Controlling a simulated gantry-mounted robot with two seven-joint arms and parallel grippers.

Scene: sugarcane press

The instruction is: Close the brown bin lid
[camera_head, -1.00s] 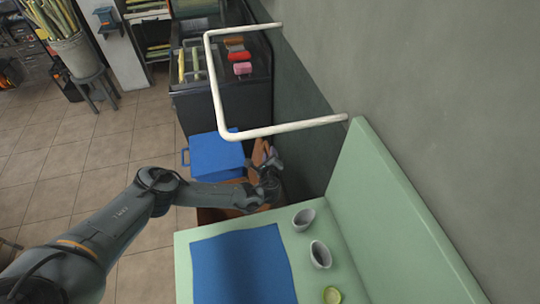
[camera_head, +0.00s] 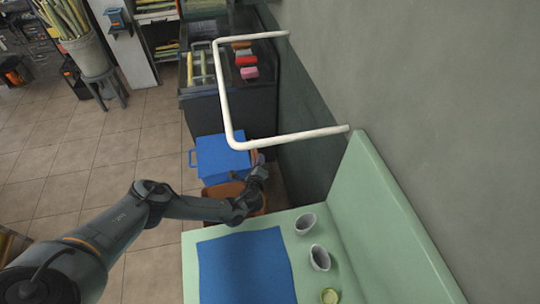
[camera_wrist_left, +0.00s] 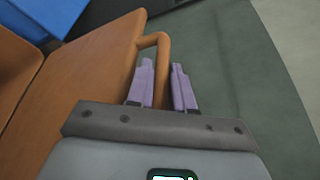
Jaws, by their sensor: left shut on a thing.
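The brown bin (camera_head: 222,191) stands on the floor between the blue box and the green bench, partly hidden behind my left arm. Its brown lid shows as a flat orange-brown panel in the left wrist view (camera_wrist_left: 95,65), with a looped handle (camera_wrist_left: 154,40) on its edge. In the head view only a small part of the lid shows beside my left gripper (camera_head: 260,168), raised on the wall side of the bin. In the left wrist view my left gripper (camera_wrist_left: 164,70) has its purple fingers on both sides of the handle, shut on it. My right gripper is out of view.
A blue box (camera_head: 222,157) with a side handle stands just beyond the bin. A white pipe rail (camera_head: 228,110) juts from the wall above. The green bench (camera_head: 345,265) holds a blue mat (camera_head: 245,265) and cups (camera_head: 319,257). The tiled floor at left is open.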

